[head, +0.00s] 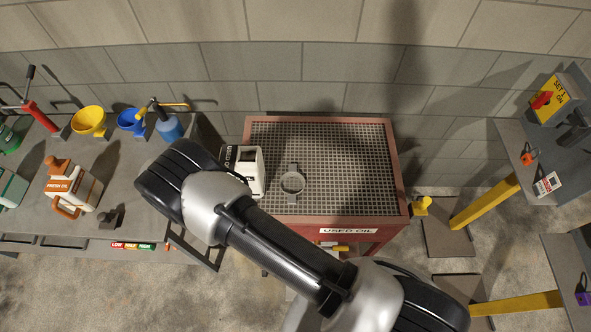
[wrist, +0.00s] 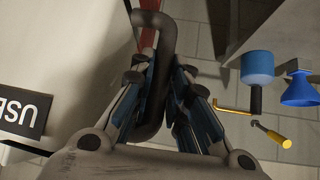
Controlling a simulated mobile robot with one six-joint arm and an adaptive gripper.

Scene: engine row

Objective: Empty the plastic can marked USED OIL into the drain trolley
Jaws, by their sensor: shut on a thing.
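The white plastic can (head: 250,165) with a black USED OIL label is at the left end of the drain trolley's grid top. In the wrist view its pale wall and upside-down label (wrist: 22,110) fill the left side. My gripper (wrist: 160,78) is shut on the can's dark handle (wrist: 153,30). In the head view my arm hides the gripper and part of the can. I cannot tell whether the can touches the grid or how far it is tilted.
A bench on the left holds a FRESH OIL can (head: 73,187), a yellow funnel (head: 90,121), a blue funnel (head: 131,121) and a blue pump bottle (head: 169,128). A wall stands behind. Yellow-legged stands (head: 485,203) are on the right. The grid's right part is clear.

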